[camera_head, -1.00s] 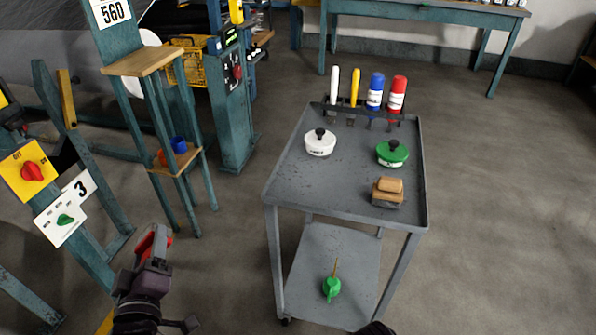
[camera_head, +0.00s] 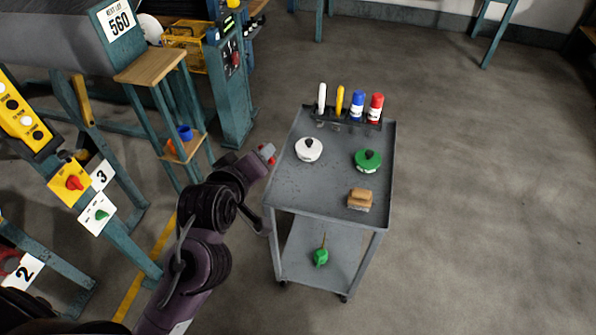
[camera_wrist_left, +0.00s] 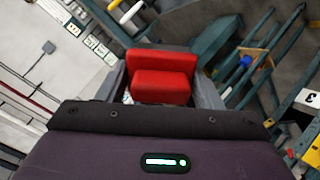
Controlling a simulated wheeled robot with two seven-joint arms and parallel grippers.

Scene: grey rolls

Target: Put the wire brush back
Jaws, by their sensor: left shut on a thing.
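My left gripper (camera_head: 264,154) is at the left edge of the grey cart's top (camera_head: 325,185). In the left wrist view its grey fingers are on both sides of a red, two-part block (camera_wrist_left: 163,75), and it is shut on this. I take the block to be the wire brush; no bristles show. In the head view only a small red patch (camera_head: 268,150) of it shows at the fingertips. A tan and brown block brush (camera_head: 360,198) lies on the cart's front right. My right gripper is not in view.
On the cart top are a white lidded pot (camera_head: 308,150), a green one (camera_head: 368,161) and a rear rack (camera_head: 345,120) of bottles and tools. A green can (camera_head: 320,257) sits on the lower shelf. Teal stands crowd the left; the floor at right is clear.

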